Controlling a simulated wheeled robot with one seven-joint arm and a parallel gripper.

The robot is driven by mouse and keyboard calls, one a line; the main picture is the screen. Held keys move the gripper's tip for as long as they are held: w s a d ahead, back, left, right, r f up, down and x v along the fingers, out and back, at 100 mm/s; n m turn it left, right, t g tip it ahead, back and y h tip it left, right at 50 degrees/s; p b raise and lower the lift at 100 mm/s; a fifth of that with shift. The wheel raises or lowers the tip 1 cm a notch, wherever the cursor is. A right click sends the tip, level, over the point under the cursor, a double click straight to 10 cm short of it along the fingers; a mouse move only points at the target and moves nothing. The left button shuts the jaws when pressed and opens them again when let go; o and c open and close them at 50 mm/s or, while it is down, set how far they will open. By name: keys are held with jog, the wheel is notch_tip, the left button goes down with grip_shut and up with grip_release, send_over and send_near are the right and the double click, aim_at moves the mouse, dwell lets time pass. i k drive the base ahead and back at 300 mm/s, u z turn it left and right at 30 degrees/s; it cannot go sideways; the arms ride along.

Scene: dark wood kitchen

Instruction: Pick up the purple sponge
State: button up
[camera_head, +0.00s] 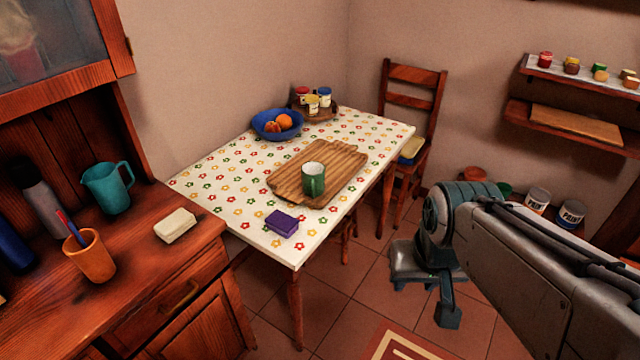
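The purple sponge (282,223) is a small block lying flat on the near end of the table with the flowered cloth (222,196), close to the table's front edge. My gripper (424,300) is at the right of the picture, in front of the tiled floor and clear of the table. It is to the right of the sponge and apart from it. Its two fingers point down with a gap between them, and nothing shows in the gap.
A wooden cutting board (340,170) with a green mug (313,180) lies beyond the sponge. A blue fruit bowl (268,131) stands behind. A cream block (175,226) lies on the wooden counter (150,268) at left. A chair (412,120) stands at the table's far right.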

aim_at(280, 223)
jog(key=i, duration=1.1)
jog(key=u, duration=0.75)
